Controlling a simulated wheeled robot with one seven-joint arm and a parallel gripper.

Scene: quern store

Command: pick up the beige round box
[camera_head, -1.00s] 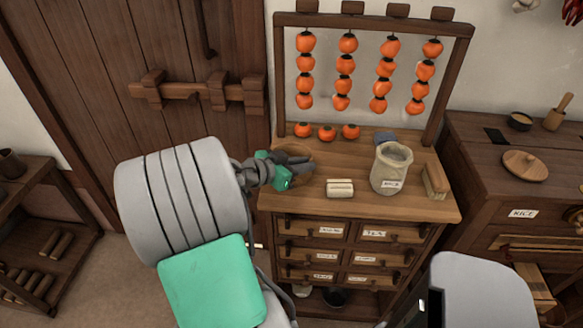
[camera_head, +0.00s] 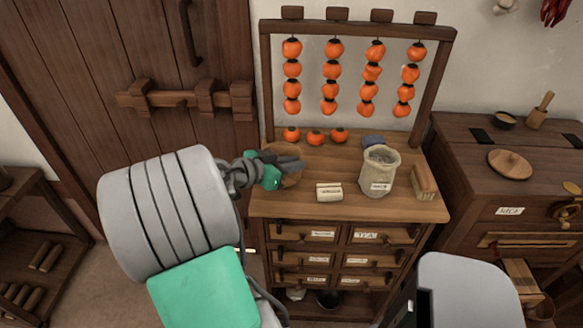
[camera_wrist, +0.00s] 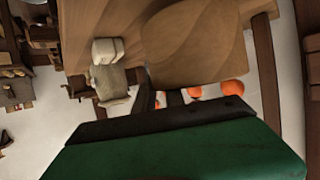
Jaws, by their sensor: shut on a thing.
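My gripper (camera_head: 292,163) is at the left end of the wooden drawer cabinet's top. Its dark fingers are shut on a tan, round-edged thing, which I take for the beige round box (camera_head: 291,181). In the head view the box is mostly hidden behind the fingers, with only brown edges showing. In the wrist view the beige round box (camera_wrist: 195,45) fills the upper middle, just beyond the fingers (camera_wrist: 165,98). I cannot tell whether it touches the cabinet top.
On the drawer cabinet (camera_head: 300,207) stand a pale tied block (camera_head: 329,192), a beige sack (camera_head: 378,175) and a brush (camera_head: 424,182). Three persimmons (camera_head: 315,138) lie at the back, below a rack of hanging ones (camera_head: 332,75). A dark chest (camera_head: 465,165) is at the right.

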